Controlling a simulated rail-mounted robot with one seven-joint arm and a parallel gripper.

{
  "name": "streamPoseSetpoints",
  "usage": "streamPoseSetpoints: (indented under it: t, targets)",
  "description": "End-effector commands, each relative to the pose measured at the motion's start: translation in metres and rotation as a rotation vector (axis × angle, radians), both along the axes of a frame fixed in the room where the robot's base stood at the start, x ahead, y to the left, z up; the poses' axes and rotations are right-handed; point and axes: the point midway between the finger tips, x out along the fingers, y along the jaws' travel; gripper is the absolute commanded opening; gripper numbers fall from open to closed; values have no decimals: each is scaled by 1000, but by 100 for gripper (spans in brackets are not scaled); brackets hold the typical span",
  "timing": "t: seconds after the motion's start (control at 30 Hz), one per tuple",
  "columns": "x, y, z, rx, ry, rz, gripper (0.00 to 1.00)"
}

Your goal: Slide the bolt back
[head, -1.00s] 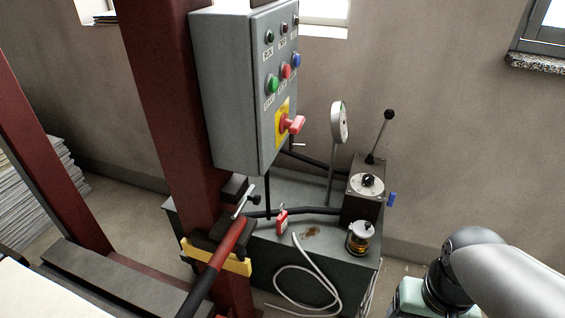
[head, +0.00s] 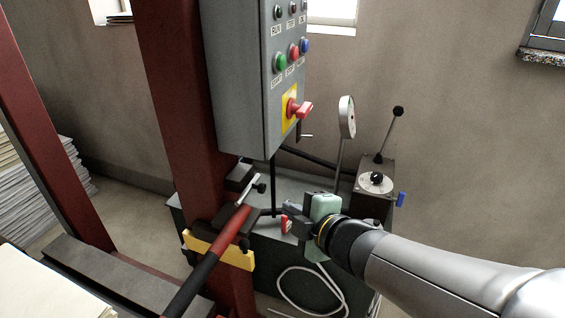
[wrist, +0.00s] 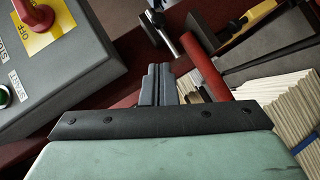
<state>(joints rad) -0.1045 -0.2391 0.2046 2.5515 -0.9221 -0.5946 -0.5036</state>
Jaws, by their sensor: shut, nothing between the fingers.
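The bolt, a thin silver rod (head: 249,191) with a dark knob at one end, sits beside the red column above a dark bracket. It also shows in the wrist view as a silver rod (wrist: 167,36), beyond my fingertips. My gripper (head: 288,209) is to the right of the bolt, apart from it. In the wrist view, the gripper's two grey fingers (wrist: 158,72) are together with nothing between them. The bracket hides part of the bolt's seat.
A red bar with black grip (head: 207,262) slants below the bolt. The grey control box (head: 236,85) hangs above, its red switch (head: 300,109) sticking out. A gauge (head: 347,117) and lever (head: 389,133) stand right.

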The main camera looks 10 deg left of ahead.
Motion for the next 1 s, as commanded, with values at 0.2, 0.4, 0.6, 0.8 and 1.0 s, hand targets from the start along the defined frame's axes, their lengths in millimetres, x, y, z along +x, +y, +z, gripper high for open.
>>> streamPoseSetpoints:
  t: [0.2,0.4,0.6,0.8,1.0]
  targets:
    - [-6,9,2,1,-27,54,0]
    - [-5,9,2,2,-25,52,0]
    - [0,14,3,4,-19,53,0]
    - [11,26,-1,3,-14,49,0]
    - [41,59,-24,4,-20,52,0]
